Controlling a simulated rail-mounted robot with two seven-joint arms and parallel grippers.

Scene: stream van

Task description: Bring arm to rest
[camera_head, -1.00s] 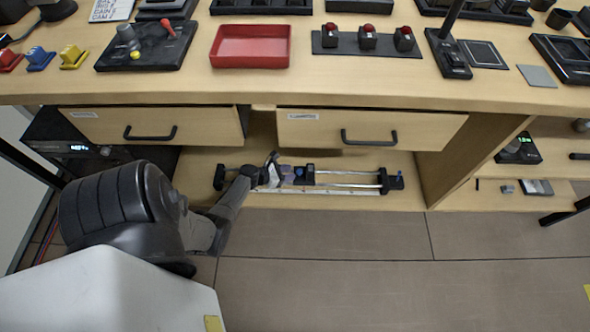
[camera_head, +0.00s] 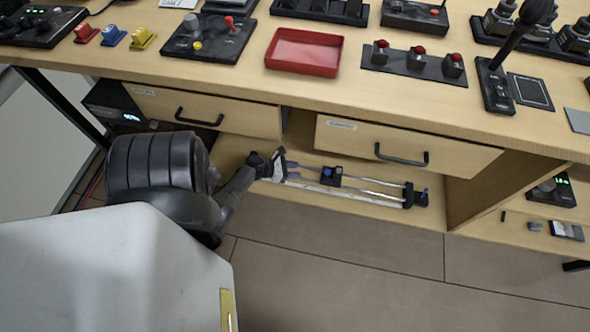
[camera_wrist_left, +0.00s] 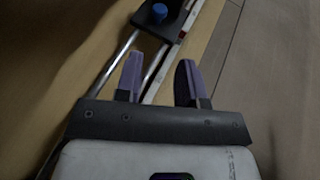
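My left arm reaches down from the lower left to the low shelf under the desk. My left gripper (camera_head: 286,170) is at the left part of a slider rail (camera_head: 365,194) lying on that shelf. In the left wrist view the two purple-grey fingers (camera_wrist_left: 160,78) are apart with nothing between them but the view of a rail rod. The rail's black carriage with a blue knob (camera_head: 331,175) sits beyond the fingertips; it also shows in the left wrist view (camera_wrist_left: 160,14). The rail's left end is hidden behind my gripper. My right gripper is not in view.
Two closed-looking drawers with black handles (camera_head: 201,118) (camera_head: 402,156) hang above the shelf. On the desktop stand a red tray (camera_head: 304,52), a red-button panel (camera_head: 413,62), and a lever box (camera_head: 496,88). The floor (camera_head: 350,265) in front is clear.

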